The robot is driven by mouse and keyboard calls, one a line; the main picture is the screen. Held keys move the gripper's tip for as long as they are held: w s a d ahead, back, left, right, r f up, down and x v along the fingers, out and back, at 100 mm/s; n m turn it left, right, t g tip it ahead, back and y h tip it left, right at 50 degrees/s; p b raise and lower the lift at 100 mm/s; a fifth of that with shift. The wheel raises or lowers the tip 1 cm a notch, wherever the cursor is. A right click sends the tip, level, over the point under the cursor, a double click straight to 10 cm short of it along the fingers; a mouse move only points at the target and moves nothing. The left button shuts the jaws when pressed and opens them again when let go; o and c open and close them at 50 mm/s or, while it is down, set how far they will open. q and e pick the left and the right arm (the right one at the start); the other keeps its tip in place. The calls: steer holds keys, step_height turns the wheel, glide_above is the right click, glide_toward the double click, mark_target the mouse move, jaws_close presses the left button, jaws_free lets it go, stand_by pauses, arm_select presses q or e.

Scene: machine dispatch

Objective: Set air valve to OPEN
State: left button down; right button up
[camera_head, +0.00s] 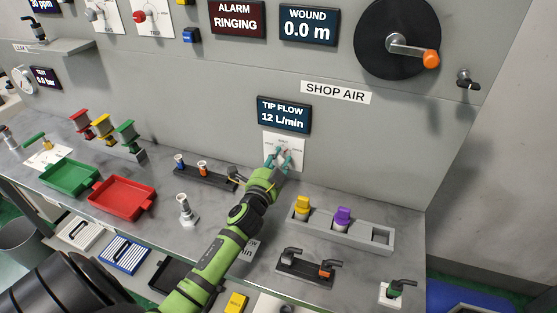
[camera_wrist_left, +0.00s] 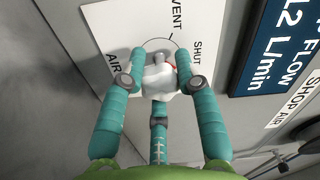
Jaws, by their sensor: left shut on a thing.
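A white valve plate (camera_head: 298,143) is on the grey wall under the TIP FLOW display (camera_head: 283,114), which reads 12 L/min. In the left wrist view the plate (camera_wrist_left: 108,28) carries an arc and the words VENT, SHUT and AIR; no OPEN label can be read. My left gripper (camera_head: 283,158) is at the plate, its teal fingers closed around a pale knob (camera_wrist_left: 160,82). A small grey nub on the knob faces the arc; a red mark shows beside it. The fingers partly hide the knob, and its exact setting cannot be told. My right gripper is not in view.
A hand crank (camera_head: 410,48) and a black lever (camera_head: 467,78) are on the wall at upper right. Below, the bench holds a grey socket block (camera_head: 343,232), a red tray (camera_head: 119,198) and a green tray (camera_head: 68,177).

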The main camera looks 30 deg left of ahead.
arm_select(q)
steer(key=shift+r+m, duration=0.1)
steer(key=shift+m, duration=1.6)
steer(key=c, duration=0.9)
jaws_free()
steer(key=shift+s, duration=0.25)
steer(key=v, duration=1)
steer(key=shift+s, duration=0.15)
steer(key=shift+s+d, duration=0.15)
steer(key=shift+s, duration=0.4)
